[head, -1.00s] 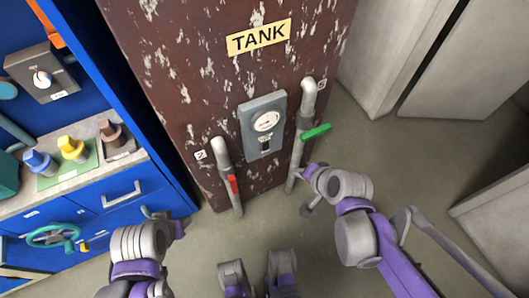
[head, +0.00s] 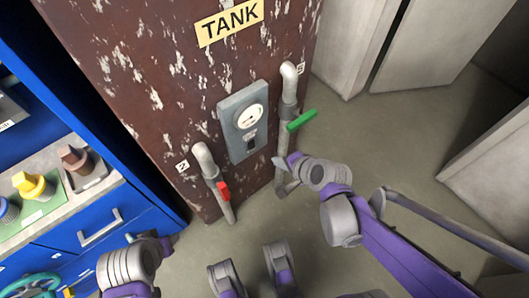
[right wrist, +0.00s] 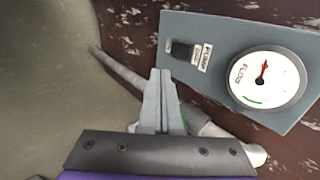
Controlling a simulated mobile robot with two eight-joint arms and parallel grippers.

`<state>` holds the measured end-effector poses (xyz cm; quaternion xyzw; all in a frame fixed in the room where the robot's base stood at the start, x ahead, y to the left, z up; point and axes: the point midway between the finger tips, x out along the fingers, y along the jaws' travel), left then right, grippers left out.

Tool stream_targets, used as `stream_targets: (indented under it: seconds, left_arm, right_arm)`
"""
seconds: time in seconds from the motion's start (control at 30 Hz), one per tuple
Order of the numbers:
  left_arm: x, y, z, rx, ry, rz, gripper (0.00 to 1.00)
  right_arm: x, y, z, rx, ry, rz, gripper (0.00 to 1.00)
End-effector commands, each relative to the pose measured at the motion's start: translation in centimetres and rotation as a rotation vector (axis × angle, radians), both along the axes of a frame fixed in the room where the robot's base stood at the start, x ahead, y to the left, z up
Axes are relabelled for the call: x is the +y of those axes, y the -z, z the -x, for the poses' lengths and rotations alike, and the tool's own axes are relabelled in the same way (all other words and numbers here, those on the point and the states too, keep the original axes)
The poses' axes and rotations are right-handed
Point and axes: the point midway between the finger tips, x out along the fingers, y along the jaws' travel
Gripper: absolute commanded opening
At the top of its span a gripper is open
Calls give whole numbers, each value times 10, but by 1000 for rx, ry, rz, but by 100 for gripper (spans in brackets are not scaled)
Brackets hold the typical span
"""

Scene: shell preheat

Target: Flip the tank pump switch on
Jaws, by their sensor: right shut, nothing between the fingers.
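The tank pump switch is a small dark toggle (head: 250,137) below the round flow gauge (head: 250,116) on a grey box (head: 232,106) on the rusty tank. In the right wrist view the switch (right wrist: 181,50) sits beside its PUMP label (right wrist: 202,56). I cannot tell whether it is on or off. My right gripper (right wrist: 160,74) is shut and empty, with its fingertips apart from the switch, just below-left of it in that view. In the head view it is low and right of the box, beside the right pipe. My left arm shows at lower left; its fingers are unclear.
A pipe with a red handle (head: 223,190) stands left of the box. A pipe with a green handle (head: 301,121) stands right of it, close to my right gripper. A blue workbench (head: 112,220) is at left. Grey floor (head: 375,150) lies open at right.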

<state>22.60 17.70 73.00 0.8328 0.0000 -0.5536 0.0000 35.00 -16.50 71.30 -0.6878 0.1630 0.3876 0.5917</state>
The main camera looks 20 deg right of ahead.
Motion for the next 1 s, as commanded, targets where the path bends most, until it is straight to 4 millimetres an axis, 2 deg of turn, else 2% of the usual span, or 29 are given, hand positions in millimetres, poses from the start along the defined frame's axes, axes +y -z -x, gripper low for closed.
stream_targets:
  seconds: [0.5, 0.7, 1.0]
  left_arm:
    - [0, 53, -6, 17, 0, 0, 50]
    - [0, 57, -7, 18, 0, 0, 50]
    - [0, 59, -7, 18, 0, 0, 50]
  right_arm:
    - [24, 75, -64, 1, -4, 1, 0]
    - [33, 75, -90, 0, -2, 1, 0]
    - [36, 75, -100, 0, -1, 1, 0]
